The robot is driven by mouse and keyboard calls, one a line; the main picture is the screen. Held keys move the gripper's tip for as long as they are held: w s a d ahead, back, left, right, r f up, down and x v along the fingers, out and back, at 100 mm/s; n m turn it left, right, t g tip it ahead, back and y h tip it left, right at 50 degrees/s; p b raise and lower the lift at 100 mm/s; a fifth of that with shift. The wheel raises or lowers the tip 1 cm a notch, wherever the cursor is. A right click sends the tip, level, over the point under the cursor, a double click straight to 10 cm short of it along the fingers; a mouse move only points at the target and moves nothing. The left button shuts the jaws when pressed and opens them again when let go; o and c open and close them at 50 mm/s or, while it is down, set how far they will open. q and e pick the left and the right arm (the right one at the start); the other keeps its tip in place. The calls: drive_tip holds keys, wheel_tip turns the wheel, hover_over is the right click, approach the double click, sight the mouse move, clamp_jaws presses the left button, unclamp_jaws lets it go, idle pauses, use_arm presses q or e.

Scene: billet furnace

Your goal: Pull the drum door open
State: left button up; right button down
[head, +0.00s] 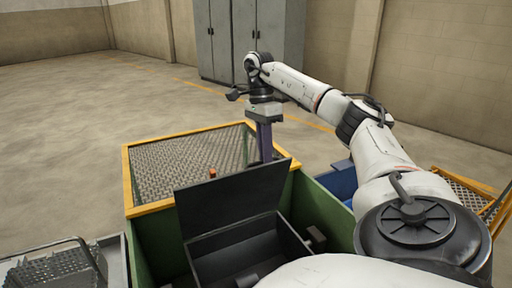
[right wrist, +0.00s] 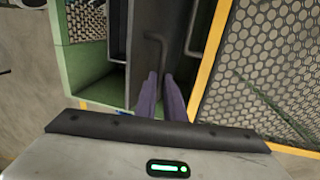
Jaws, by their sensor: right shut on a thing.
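The drum door (head: 228,202) is a dark flat panel standing tilted up over a dark open box in the green housing, in the head view. My right gripper (head: 265,152), with purple fingers, points down behind the panel's upper right edge, which hides its tips. In the right wrist view the two fingers (right wrist: 161,98) are close together at the lower end of a dark bent handle (right wrist: 155,46) on a dark panel. The gripper is shut on this handle. My left gripper is in neither view.
The green housing (head: 152,245) surrounds the dark box. A yellow-framed mesh platform (head: 185,165) lies just behind it, with a small orange piece (head: 212,172). A grey tray (head: 112,262) stands at left. Grey cabinets (head: 240,38) stand at the back wall; the floor at left is clear.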

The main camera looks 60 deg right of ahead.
drive_tip(key=shift+w+d+f, duration=0.15)
drive_tip(key=shift+w+f, duration=0.1)
drive_tip(key=shift+f, duration=0.1)
drive_tip(key=c, duration=2)
unclamp_jaws()
drive_tip(key=shift+f, duration=0.1)
drive_tip(key=shift+o, duration=0.8)
drive_tip(key=shift+w+d+f, duration=0.1)
drive_tip(key=shift+w+d, duration=0.05)
drive_tip(key=shift+d, duration=0.05)
drive_tip(key=shift+r, duration=0.3)
wheel_tip(320, 180, up, 10)
drive_tip(key=w+d, duration=0.1)
drive_tip(key=shift+w, duration=0.35)
